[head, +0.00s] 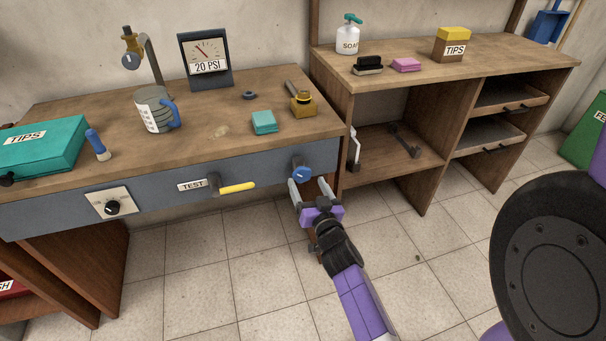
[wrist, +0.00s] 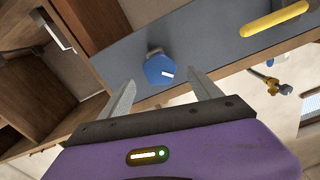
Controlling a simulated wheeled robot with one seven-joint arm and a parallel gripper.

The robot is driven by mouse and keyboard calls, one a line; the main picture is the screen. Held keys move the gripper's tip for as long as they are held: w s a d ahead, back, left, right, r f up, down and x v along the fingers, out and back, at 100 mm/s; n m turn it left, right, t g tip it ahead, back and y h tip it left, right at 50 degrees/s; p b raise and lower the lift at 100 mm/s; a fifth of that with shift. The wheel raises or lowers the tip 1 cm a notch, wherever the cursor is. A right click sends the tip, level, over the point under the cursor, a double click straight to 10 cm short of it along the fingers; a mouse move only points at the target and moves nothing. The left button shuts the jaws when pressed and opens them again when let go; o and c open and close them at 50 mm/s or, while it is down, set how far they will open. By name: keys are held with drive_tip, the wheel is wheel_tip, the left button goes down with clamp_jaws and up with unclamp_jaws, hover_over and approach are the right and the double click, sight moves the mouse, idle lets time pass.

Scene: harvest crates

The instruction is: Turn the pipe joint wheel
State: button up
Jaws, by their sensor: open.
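A blue faceted wheel (head: 302,173) with a white mark sits on the right end of the workbench's grey front panel. It also shows in the wrist view (wrist: 160,70), between and just beyond my fingertips. My gripper (head: 308,184) is open in front of the wheel, its two fingers pointing at it, one to each side. In the wrist view my gripper (wrist: 163,82) holds nothing, and I see no clear contact with the wheel. A brass pipe fitting (head: 303,101) lies on the bench top above the wheel.
A yellow-handled valve (head: 237,187) labelled TEST and a black knob (head: 112,206) are on the same panel, left of the wheel. A gauge (head: 207,60) reading 20 PSI stands on the bench. A wooden shelf unit (head: 425,185) is close on the right. The tiled floor in front is open.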

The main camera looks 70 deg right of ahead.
sight(303, 176)
drive_tip(key=shift+b+x, duration=0.35)
drive_tip(key=shift+x, duration=2.15)
drive_tip(key=c, duration=1.3)
